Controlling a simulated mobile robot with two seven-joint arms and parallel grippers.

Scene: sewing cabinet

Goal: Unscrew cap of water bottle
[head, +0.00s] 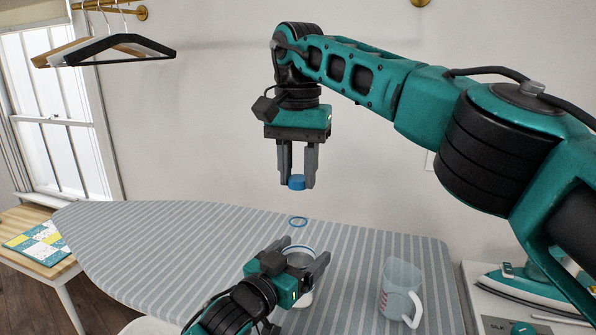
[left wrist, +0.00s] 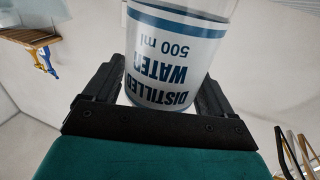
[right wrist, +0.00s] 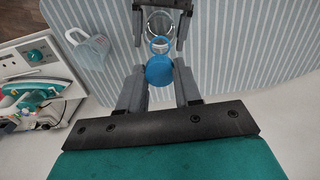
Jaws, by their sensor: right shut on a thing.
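The water bottle (head: 299,259) is clear, with a white label reading "DISTILLED WATER 500 ml" in the left wrist view (left wrist: 178,55). It stands upright over the ironing board, and a blue ring (head: 298,221) shows at its top. My left gripper (head: 306,258) has its fingers on both sides of the bottle, seemingly touching it. The blue cap (head: 297,183) is apart from the bottle, above it. My right gripper (head: 297,180) points down and is shut on the cap, which also shows between its fingertips in the right wrist view (right wrist: 159,70).
The striped ironing board (head: 180,240) lies below. A clear measuring jug (head: 399,285) stands right of the bottle. An iron (head: 540,280) rests on a white cabinet at the right. Hangers (head: 115,45) hang at upper left. The board's left side is clear.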

